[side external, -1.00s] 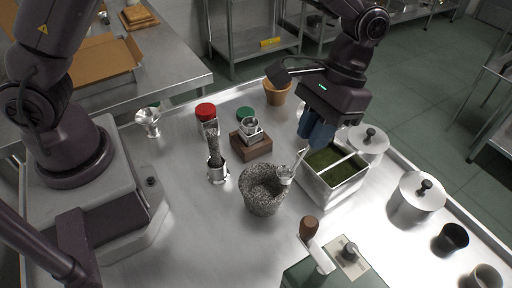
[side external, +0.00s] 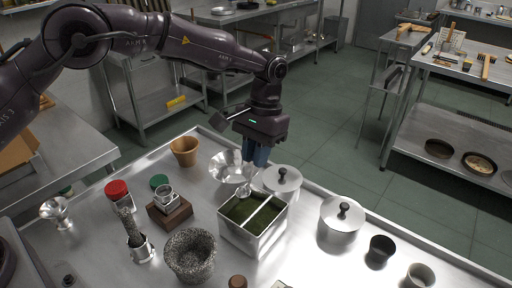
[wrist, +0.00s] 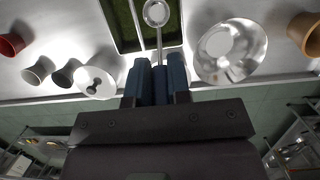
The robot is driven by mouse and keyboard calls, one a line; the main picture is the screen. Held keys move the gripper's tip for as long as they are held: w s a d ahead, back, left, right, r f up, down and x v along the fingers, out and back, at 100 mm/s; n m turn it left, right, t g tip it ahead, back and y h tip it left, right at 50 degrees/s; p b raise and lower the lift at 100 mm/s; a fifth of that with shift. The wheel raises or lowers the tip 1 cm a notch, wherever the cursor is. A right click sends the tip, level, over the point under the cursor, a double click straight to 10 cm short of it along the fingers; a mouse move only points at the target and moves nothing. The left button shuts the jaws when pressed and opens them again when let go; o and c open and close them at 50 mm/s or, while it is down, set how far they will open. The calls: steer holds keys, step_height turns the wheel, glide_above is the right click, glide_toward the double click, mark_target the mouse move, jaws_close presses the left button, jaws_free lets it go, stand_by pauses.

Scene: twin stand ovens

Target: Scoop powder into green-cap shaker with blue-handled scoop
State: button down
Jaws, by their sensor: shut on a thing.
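My gripper (side external: 256,160) is shut on the scoop; its dark blue fingers (wrist: 157,84) hide most of the handle. The scoop's round metal bowl (wrist: 157,13) appears over the dark green powder (wrist: 172,30) in the wrist view. In the side view the scoop bowl (side external: 243,192) is at the back edge of the two-part metal container (side external: 240,238); its exact height and contents are unclear. The powder (side external: 240,210) lies in both compartments. An open shaker (side external: 165,192) sits in a wooden block (side external: 172,214), with a green cap (side external: 159,181) behind it.
A shiny metal bowl (side external: 222,172) stands close to the gripper's left. A stone mortar (side external: 190,258) is left of the container. Lidded pots (side external: 282,182) and (side external: 340,222) are to its right. A red-capped jar (side external: 117,190) and a clay pot (side external: 184,150) stand further back.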

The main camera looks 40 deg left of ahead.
mark_target(247, 187)
steer(key=shift+t, duration=0.9)
steer(key=shift+s+f, duration=0.25)
steer(key=shift+f, duration=0.65)
steer(key=shift+s+f, duration=0.2)
steer(key=shift+f, duration=0.65)
steer(key=shift+s+f, duration=0.25)
steer(key=shift+f, duration=0.65)
steer(key=shift+s+f, duration=0.45)
steer(key=shift+f, duration=0.3)
steer(key=shift+s+f, duration=0.15)
steer(key=shift+s+g, duration=0.3)
steer(key=shift+g, duration=0.1)
steer(key=shift+w, duration=0.1)
steer(key=shift+w+r, duration=0.3)
steer(key=shift+w, duration=0.05)
steer(key=shift+w+r+g, duration=0.5)
steer(key=shift+w+r, duration=0.05)
steer(key=shift+r, duration=0.1)
steer(key=shift+g, duration=0.9)
steer(key=shift+s+r+v, duration=0.1)
steer(key=shift+s+v, duration=0.05)
steer(key=shift+v, duration=0.95)
steer(key=shift+s+r+v, duration=0.1)
steer(key=shift+s+v, duration=0.1)
steer(key=shift+v, duration=0.9)
steer(key=shift+s+v, duration=0.15)
steer(key=shift+v, duration=0.95)
